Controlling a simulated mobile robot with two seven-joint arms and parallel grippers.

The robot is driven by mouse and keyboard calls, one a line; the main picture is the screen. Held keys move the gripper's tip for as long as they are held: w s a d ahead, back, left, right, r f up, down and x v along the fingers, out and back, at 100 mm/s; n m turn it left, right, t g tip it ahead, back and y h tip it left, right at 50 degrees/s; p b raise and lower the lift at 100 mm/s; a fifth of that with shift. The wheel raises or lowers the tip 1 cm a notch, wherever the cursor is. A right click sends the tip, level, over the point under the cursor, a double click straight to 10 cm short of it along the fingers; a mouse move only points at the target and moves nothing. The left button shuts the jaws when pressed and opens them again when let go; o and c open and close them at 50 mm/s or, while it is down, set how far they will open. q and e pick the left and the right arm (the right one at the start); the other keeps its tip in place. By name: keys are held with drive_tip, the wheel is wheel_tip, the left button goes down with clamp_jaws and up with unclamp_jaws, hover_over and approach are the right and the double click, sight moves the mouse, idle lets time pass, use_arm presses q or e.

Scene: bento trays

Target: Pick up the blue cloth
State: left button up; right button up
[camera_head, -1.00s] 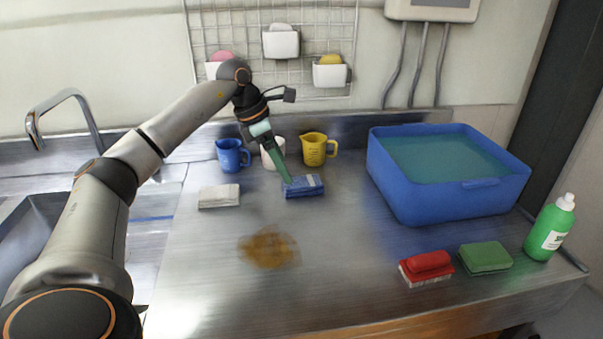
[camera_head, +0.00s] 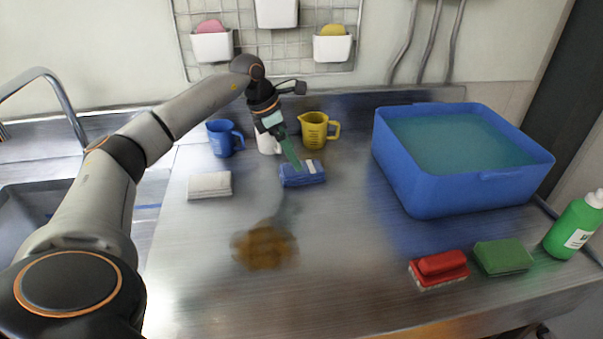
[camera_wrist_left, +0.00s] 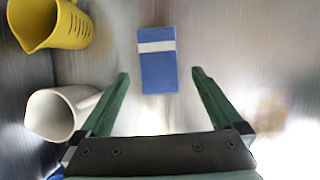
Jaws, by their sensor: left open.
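The blue cloth (camera_head: 301,176) is a folded blue block with a white stripe, lying on the metal counter. It also shows in the left wrist view (camera_wrist_left: 158,70), ahead of and between the two fingertips. My left gripper (camera_head: 294,160) points down just above the cloth, its green fingers overlapping the cloth's back edge in the head view. In the left wrist view the gripper (camera_wrist_left: 162,75) has its fingers spread wide and nothing between them. My right gripper is not in view.
A white cup (camera_head: 267,141), blue jug (camera_head: 223,138) and yellow jug (camera_head: 315,130) stand close behind the gripper. A white cloth (camera_head: 209,186) lies left, a brown stain (camera_head: 264,247) in front. A blue basin (camera_head: 452,190), red brush (camera_head: 439,267), green sponge (camera_head: 503,257) and green bottle (camera_head: 576,228) stand right.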

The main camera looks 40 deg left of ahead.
use_arm(q)
drive_tip(key=x, duration=0.5)
drive_tip(key=shift+w+f, duration=0.15)
drive_tip(key=shift+f, duration=0.25)
drive_tip(key=shift+c, duration=0.2)
drive_tip(key=shift+r, duration=0.1)
drive_tip(key=c, duration=1.1)
drive_tip(key=shift+c, duration=0.2)
drive_tip(key=shift+r, duration=0.6)
drive_tip(key=s+d+r+b, duration=0.1)
drive_tip(key=s+d+r, duration=0.1)
drive_tip(key=s+r, duration=0.9)
drive_tip(key=s, duration=0.2)
drive_tip(key=shift+s+r+b, duration=0.35)
drive_tip(key=shift+s+r, duration=0.05)
